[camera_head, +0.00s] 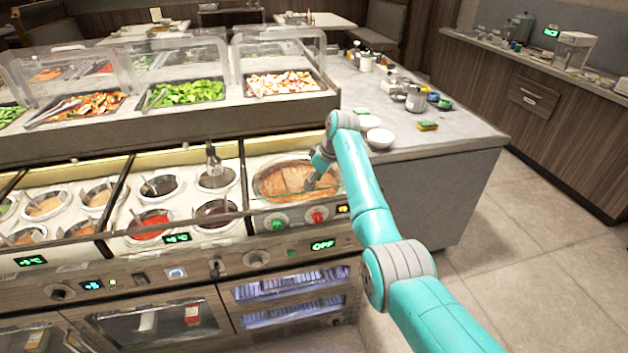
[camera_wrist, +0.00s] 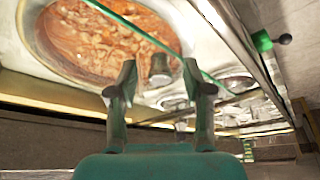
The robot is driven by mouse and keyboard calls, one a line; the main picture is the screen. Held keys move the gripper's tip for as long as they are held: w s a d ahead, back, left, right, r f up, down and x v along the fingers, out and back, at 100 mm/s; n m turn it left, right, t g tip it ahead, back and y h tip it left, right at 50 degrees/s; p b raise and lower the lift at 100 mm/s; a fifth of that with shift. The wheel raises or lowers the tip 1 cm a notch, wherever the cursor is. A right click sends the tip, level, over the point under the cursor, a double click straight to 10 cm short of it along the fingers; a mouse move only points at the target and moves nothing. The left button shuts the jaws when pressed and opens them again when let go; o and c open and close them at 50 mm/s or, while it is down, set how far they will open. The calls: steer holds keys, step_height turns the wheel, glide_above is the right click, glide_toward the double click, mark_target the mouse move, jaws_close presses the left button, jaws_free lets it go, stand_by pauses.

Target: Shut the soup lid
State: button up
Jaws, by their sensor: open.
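The soup well (camera_head: 290,181) is an oval pan of orange-brown soup in the counter's right section. The soup also shows in the wrist view (camera_wrist: 100,40), top left. A clear lid with a thin greenish edge (camera_wrist: 212,76) crosses the wrist view; how far it is open I cannot tell. My gripper (camera_head: 313,183) is over the right part of the soup well in the head view. In the wrist view its two fingers (camera_wrist: 160,82) are apart. A small grey cylinder, perhaps the lid's knob (camera_wrist: 159,68), shows between them; contact cannot be told.
Sauce wells (camera_head: 152,222) with ladles lie left of the soup. Salad trays under clear guards (camera_head: 280,50) are behind. Green and red knobs (camera_head: 317,217) sit in front. White bowls (camera_head: 380,138) stand on the right counter.

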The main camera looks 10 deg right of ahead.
steer(key=v, duration=1.2)
steer(key=shift+c, duration=0.2)
